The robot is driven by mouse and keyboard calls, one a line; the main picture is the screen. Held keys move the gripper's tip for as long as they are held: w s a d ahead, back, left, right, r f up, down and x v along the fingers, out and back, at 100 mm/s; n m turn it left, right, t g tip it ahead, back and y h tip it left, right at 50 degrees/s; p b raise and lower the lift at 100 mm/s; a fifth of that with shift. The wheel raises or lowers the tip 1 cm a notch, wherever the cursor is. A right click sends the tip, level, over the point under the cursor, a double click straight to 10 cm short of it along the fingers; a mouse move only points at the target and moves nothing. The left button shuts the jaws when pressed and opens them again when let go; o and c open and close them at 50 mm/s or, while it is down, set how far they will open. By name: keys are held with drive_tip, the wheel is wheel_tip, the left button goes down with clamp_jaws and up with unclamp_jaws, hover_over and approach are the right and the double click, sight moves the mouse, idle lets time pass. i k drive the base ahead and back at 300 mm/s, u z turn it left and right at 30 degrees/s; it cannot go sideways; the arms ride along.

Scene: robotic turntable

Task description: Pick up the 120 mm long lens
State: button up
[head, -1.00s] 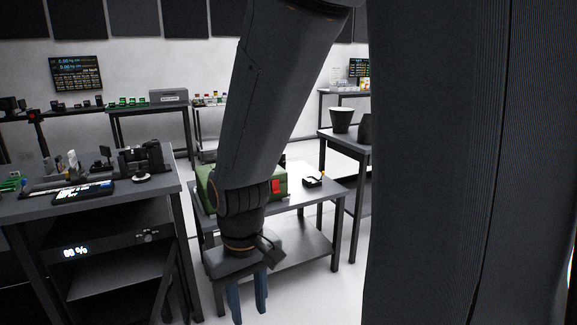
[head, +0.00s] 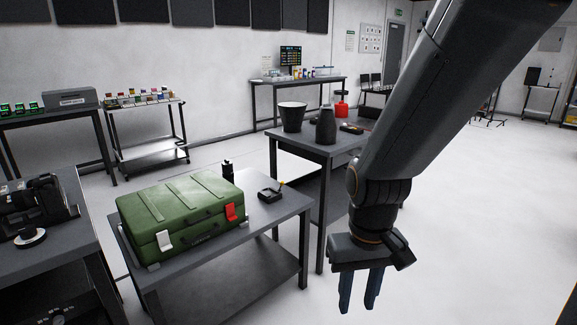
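My gripper (head: 359,290) hangs at the lower right of the head view, pointing down over open floor. Its two blue fingers are apart with nothing visible between them. I cannot pick out the 120 mm long lens with certainty. A small black upright object (head: 228,170) stands behind the green case, partly hidden by it. A black camera-like device (head: 35,204) sits on the left table, cut by the picture edge. Both are well to the left of my gripper.
A closed green case (head: 180,212) with one red and one white latch fills much of the near table (head: 275,212). A small black tray (head: 270,194) lies beside it. The table behind holds a dark bucket (head: 292,117) and a dark bottle-like vessel (head: 326,127).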

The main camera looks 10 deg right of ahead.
sight(227, 171)
drive_tip(key=z, duration=0.65)
drive_tip(key=i, duration=1.5)
drive_tip(key=u, duration=0.65)
drive_tip(key=i, duration=0.9)
drive_tip(key=u, duration=0.6)
